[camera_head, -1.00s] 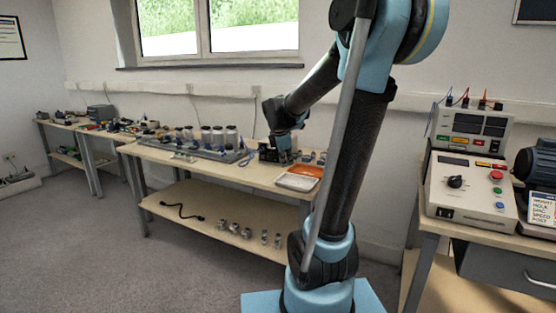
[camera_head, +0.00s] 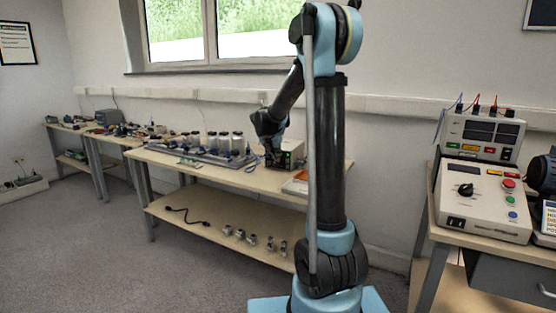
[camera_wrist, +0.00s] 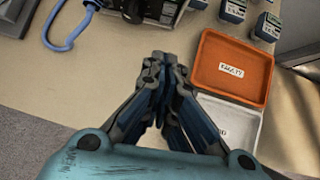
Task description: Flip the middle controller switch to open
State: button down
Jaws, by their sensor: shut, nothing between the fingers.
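My gripper (camera_wrist: 163,62) is shut and empty, its fingertips over bare bench top in the wrist view. A controller-like box (camera_wrist: 150,9) lies just beyond the fingertips, cut off by the top edge of the wrist view; its switches cannot be made out. In the head view a small box with a pale front (camera_head: 290,154) stands on the middle bench, and my gripper (camera_head: 274,158) is close in front of its left side. I cannot tell whether they touch there; the wrist view shows a gap.
An orange tray (camera_wrist: 232,66) and a white tray (camera_wrist: 235,121) lie right of the fingers. Small blue-labelled containers (camera_wrist: 233,10) stand behind them. A blue cable loop (camera_wrist: 62,30) lies at the left. A knobbed console (camera_head: 484,200) stands on the right bench.

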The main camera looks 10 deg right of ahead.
aim_at(287, 161)
jog(key=x, duration=0.8)
jog(key=shift+w+d+f, duration=0.1)
jog(key=shift+w+f, duration=0.05)
jog(key=shift+f, duration=0.1)
jog(key=shift+w+d+f, duration=0.1)
jog(key=shift+w+d, duration=0.2)
jog(key=shift+w, duration=0.2)
jog(key=shift+w+d+f, duration=0.1)
jog(key=shift+w+d, duration=0.15)
jog(key=shift+w, duration=0.25)
jog(key=shift+w+d, duration=0.4)
jog(key=shift+w, duration=0.3)
